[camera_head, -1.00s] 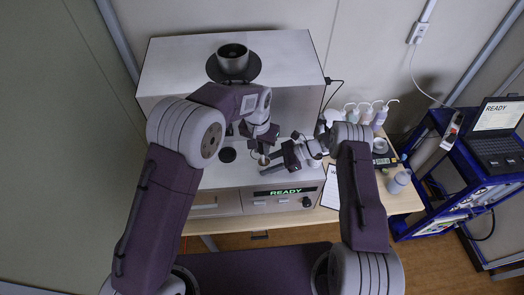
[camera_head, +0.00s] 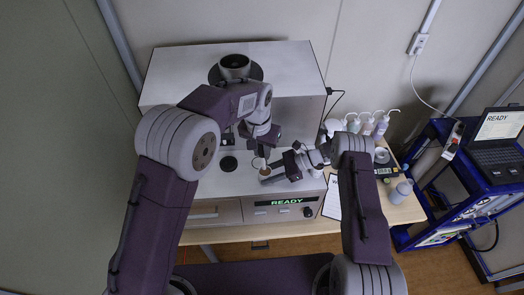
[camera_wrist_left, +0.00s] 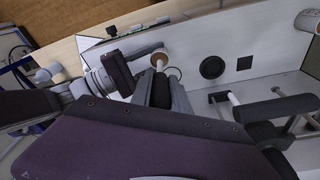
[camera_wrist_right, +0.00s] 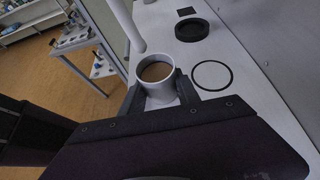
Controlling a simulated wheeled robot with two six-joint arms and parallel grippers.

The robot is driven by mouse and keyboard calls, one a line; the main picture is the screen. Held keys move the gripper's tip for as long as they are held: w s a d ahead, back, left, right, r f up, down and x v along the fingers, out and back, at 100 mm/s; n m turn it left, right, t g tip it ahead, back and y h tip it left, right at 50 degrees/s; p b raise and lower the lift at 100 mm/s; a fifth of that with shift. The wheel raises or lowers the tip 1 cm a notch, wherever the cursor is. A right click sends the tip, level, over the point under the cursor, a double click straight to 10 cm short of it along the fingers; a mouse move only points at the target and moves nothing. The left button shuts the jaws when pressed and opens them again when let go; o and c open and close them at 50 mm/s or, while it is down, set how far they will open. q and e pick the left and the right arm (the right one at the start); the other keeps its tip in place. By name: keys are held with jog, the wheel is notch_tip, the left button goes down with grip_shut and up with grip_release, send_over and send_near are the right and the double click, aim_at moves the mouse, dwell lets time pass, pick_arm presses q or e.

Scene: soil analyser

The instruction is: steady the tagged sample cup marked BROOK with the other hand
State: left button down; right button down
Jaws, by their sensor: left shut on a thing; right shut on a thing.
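The sample cup (camera_wrist_right: 158,92) is a small pale round cup with brown soil inside. It sits upright between the fingers of my right gripper (camera_wrist_right: 156,98), which is shut on it. I cannot read any mark or tag on it. In the head view the cup (camera_head: 258,162) is small, over the analyser's front deck, with my right gripper (camera_head: 264,179) beside it. My left gripper (camera_wrist_left: 162,92), just above, is shut on a pale rod (camera_wrist_left: 160,64). The rod (camera_wrist_right: 126,22) reaches down towards the cup's rim; whether it touches is unclear.
The white analyser (camera_head: 290,75) stands behind, its display (camera_head: 286,202) showing READY. A black round disc (camera_wrist_right: 191,29) and a dark ring (camera_wrist_right: 212,75) lie near the cup. Wash bottles (camera_head: 367,126) stand at right, beside a blue cart (camera_head: 440,205) with a laptop (camera_head: 499,135).

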pick_arm(q)
jog(key=shift+r, duration=2.05)
jog(key=s+a+r, duration=0.4)
jog(key=s+a, duration=0.1)
jog(key=shift+s+a, duration=0.3)
jog(key=shift+a, duration=0.05)
pick_arm(e)
jog(key=c, duration=0.8)
grip_release()
jog(key=v, duration=1.2)
jog(key=shift+f, duration=0.1)
